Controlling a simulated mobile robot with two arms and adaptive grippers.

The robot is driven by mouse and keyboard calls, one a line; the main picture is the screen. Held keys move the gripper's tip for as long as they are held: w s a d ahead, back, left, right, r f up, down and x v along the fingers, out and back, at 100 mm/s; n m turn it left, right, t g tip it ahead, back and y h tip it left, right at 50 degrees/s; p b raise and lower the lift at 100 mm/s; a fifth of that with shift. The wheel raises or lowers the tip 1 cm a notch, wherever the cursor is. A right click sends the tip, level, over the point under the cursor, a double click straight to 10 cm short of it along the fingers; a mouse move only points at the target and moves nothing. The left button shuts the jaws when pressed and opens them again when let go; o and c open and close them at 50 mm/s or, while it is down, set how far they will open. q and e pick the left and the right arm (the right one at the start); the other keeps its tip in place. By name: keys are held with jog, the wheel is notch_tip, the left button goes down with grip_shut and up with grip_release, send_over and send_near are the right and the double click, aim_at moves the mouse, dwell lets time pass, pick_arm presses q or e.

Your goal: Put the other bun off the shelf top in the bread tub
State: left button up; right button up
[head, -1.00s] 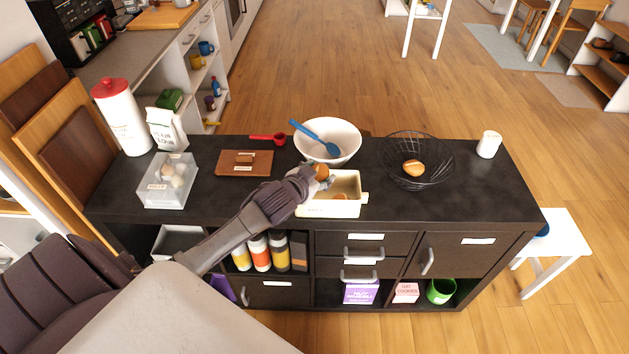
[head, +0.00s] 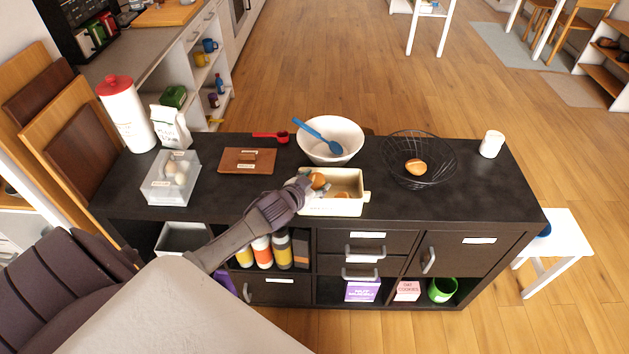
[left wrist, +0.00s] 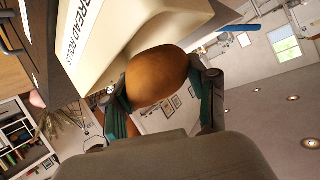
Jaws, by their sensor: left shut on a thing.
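My left gripper (head: 313,184) is shut on a brown bun (head: 318,180) over the left part of the cream bread tub (head: 333,207). In the left wrist view the bun (left wrist: 157,75) sits between the two fingers, close to the tub wall (left wrist: 105,45) lettered "BREAD ROLLS". Another bun (head: 342,195) lies inside the tub, partly hidden by its front wall. A further bun (head: 416,167) is in the black wire basket (head: 437,179) to the right. My right gripper is not in view.
A white bowl (head: 349,135) with a blue spoon (head: 316,134) stands behind the tub. A brown board (head: 236,158), an egg box (head: 158,191), a flour bag (head: 166,120) and a red-lidded canister (head: 127,117) stand left. A white cup (head: 491,144) stands at the right end.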

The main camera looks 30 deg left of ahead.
pick_arm(q)
jog(key=shift+f, duration=0.45)
jog(key=o, duration=1.4)
jog(key=shift+r, duration=0.15)
